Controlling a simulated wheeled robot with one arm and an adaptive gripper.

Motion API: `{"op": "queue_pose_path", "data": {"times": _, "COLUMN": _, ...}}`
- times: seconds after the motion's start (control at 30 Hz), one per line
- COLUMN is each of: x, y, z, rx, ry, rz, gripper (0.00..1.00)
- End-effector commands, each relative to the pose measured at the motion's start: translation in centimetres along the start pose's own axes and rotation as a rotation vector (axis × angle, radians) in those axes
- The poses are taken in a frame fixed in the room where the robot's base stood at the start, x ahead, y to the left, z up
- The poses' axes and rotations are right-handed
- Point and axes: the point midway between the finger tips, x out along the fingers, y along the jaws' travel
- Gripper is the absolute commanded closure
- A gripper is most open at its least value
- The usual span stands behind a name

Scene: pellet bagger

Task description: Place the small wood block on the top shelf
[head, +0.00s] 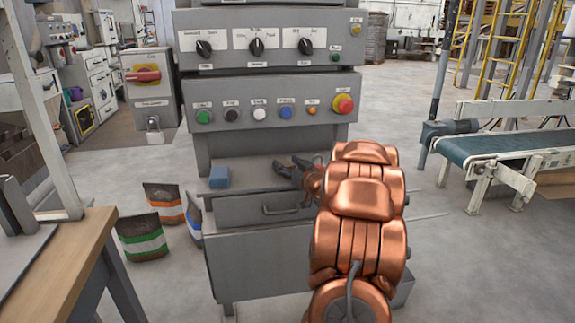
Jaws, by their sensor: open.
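My copper-coloured arm reaches in from the lower right. My gripper (286,166) has dark fingers spread open and looks empty. It is over the right half of a grey ledge (245,168) below the control panel. A small blue block (219,177) rests on the left end of this ledge, left of my gripper and apart from it. I see no block with a plain wood colour; whether the blue one is wood I cannot tell. I cannot tell which surface is the top shelf. My arm hides part of the ledge's right side.
The grey control panel (270,85) with knobs and coloured buttons stands above the ledge. A drawer (250,209) is below it. Bags (143,238) stand on the floor at left. A wooden-topped table (65,250) is front left. A conveyor (500,146) stands at right, with clear floor before it.

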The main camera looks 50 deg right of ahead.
Motion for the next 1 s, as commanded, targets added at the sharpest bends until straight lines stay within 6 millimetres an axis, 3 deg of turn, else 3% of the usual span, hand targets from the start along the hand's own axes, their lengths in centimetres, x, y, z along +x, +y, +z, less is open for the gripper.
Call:
{"op": "queue_pose_path", "data": {"times": 0.23, "x": 0.0, "y": 0.0, "z": -0.4, "rx": -0.001, "ry": 0.001, "rz": 0.0, "gripper": 0.36}}
{"op": "queue_pose_path", "data": {"times": 0.33, "x": -1.0, "y": 0.1, "z": -0.4, "rx": -0.001, "ry": 0.0, "rz": 0.002, "gripper": 0.36}}
{"op": "queue_pose_path", "data": {"times": 0.8, "x": -8.9, "y": 0.1, "z": -0.4, "rx": 0.0, "ry": -0.001, "rz": 0.004, "gripper": 0.36}}
{"op": "queue_pose_path", "data": {"times": 1.0, "x": -11.1, "y": 0.1, "z": -0.4, "rx": -0.001, "ry": 0.0, "rz": 0.001, "gripper": 0.36}}
